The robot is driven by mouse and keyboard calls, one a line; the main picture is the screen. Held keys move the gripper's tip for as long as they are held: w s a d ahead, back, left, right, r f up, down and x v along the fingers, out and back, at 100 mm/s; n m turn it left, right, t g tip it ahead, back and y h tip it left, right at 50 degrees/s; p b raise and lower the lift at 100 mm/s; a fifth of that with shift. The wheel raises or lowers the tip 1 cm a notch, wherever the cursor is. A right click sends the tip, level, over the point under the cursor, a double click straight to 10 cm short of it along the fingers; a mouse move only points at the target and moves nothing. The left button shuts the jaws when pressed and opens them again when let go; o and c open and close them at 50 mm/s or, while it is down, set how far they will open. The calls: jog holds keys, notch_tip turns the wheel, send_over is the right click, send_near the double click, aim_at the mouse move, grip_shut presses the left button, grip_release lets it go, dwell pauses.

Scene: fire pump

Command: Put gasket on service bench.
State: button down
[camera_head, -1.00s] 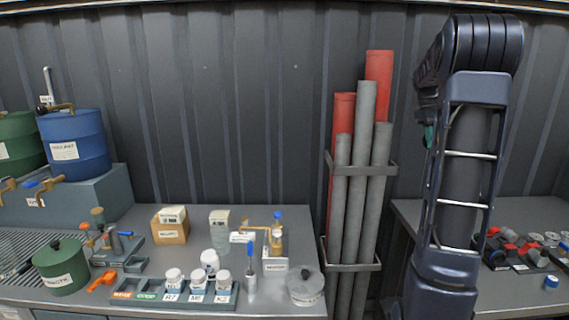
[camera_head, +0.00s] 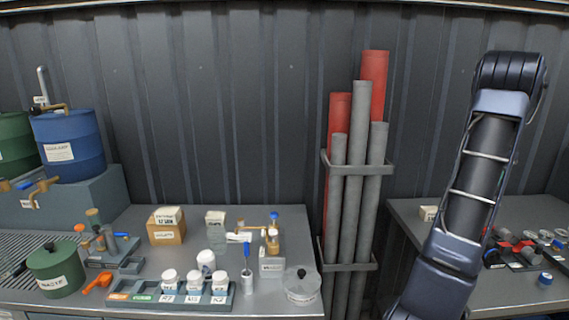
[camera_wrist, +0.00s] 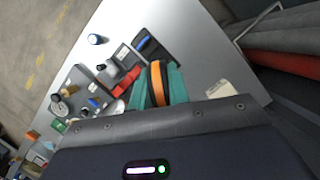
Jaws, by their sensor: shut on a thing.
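My gripper (camera_wrist: 159,78) shows in the wrist view with two green fingers, shut on an orange gasket (camera_wrist: 157,88) seen edge-on between them. It is above a grey bench (camera_wrist: 190,62); I cannot tell any contact with it. In the head view, this looks like the right-hand bench (camera_head: 408,213), partly covered by my arm. My gripper and the gasket are hidden in the head view. No readable sign tells which bench is the service bench.
Red parts (camera_wrist: 125,80), a blue-capped item (camera_wrist: 97,39) and trays crowd one side of the bench below. Grey and red pipes (camera_head: 352,180) stand in a rack between the benches. The left bench (camera_head: 110,218) holds several bottles and drums.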

jog(key=d+f, duration=0.1)
jog(key=s+d+m, duration=0.1)
jog(key=shift+s+d+f, duration=0.2)
jog(key=shift+d+f, duration=0.2)
jog(key=shift+a, duration=0.1)
